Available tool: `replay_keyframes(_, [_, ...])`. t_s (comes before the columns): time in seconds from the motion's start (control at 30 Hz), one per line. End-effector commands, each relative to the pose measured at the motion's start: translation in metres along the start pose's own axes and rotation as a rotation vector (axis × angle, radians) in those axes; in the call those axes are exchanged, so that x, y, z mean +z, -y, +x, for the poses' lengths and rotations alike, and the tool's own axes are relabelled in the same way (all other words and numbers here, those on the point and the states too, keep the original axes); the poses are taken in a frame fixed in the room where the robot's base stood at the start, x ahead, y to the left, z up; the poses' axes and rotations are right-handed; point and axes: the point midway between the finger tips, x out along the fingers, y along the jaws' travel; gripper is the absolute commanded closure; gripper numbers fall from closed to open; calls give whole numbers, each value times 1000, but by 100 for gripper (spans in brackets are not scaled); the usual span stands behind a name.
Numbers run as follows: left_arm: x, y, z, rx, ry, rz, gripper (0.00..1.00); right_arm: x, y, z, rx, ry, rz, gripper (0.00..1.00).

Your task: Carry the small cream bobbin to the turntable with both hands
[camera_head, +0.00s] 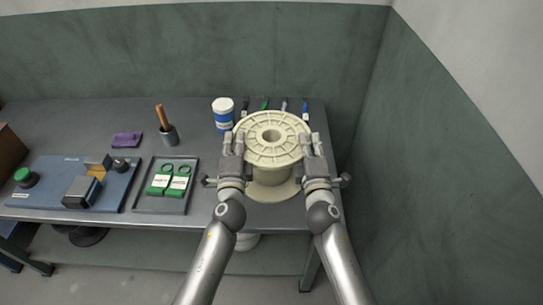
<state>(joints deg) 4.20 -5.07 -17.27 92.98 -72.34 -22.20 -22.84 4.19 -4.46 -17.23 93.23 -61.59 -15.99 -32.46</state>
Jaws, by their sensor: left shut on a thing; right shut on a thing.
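The cream bobbin (271,138) is upright at the right end of the grey table, with its round ribbed top flange and central hole facing up. My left gripper (233,143) is shut on the left side of its upper flange. My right gripper (312,145) is shut on the right side of the same flange. The lower flange shows between my arms near the table's front edge; I cannot tell whether it touches the table. I cannot pick out the turntable for certain in this view.
A blue-and-white tub (223,115) stands close behind my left gripper. Several tools lie behind the bobbin, including a blue-handled one (306,114). A wall (440,150) stands right.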

Motion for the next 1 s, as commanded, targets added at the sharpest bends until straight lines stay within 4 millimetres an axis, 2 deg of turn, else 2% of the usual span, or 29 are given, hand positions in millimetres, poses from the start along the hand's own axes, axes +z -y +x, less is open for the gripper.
replay_keyframes(0.47, [0,3,0,0,0,0,100,0,-4,0,1,0,0,100])
replay_keyframes(1.0, [0,46,0,-1,0,1,100,0,-47,0,2,0,0,100])
